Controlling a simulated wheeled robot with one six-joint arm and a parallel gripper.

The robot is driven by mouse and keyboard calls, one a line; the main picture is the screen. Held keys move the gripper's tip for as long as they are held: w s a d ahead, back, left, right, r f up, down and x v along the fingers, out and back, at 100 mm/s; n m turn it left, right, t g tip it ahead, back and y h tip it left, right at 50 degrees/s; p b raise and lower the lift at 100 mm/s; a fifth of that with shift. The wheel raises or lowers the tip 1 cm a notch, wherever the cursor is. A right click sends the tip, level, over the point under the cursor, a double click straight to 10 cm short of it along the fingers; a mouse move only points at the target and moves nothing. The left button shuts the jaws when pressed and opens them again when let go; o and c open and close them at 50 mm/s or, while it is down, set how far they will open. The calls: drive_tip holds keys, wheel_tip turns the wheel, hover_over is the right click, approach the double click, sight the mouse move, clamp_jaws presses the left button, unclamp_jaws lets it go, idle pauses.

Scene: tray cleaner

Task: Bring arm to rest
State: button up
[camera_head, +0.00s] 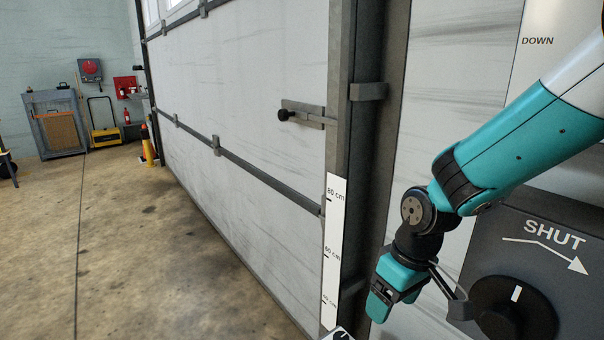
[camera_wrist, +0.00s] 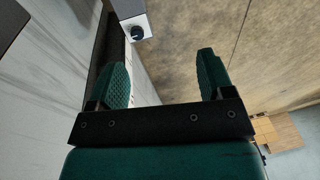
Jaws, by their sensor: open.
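My arm (camera_head: 520,150), teal and white, comes in from the right edge and bends down in the head view. My gripper (camera_head: 385,305) hangs low at the end of it, left of the dark panel. In the wrist view the two ribbed green fingers of my gripper (camera_wrist: 164,75) stand wide apart with nothing between them. The floor and a pale wall show beyond them.
A dark panel (camera_head: 482,237) marked SHUT carries a black round knob (camera_head: 512,308) close right of my gripper. A large pale door (camera_head: 240,90) with a bolt (camera_head: 305,115) and a ruler strip (camera_head: 333,250) stand left. Concrete floor (camera_head: 120,240) is clear.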

drive_tip(key=s+a+r+y, duration=0.1)
drive_tip(key=s+r, duration=0.6)
drive_tip(key=s, duration=0.2)
drive_tip(key=s+r+y, duration=0.1)
drive_tip(key=s+r, duration=0.5)
drive_tip(key=s, duration=0.4)
wheel_tip(320, 180, up, 13)
drive_tip(key=p, duration=1.4)
drive_tip(key=shift+w+r, duration=0.15)
drive_tip(key=shift+w, duration=0.15)
drive_tip(key=shift+a, duration=0.1)
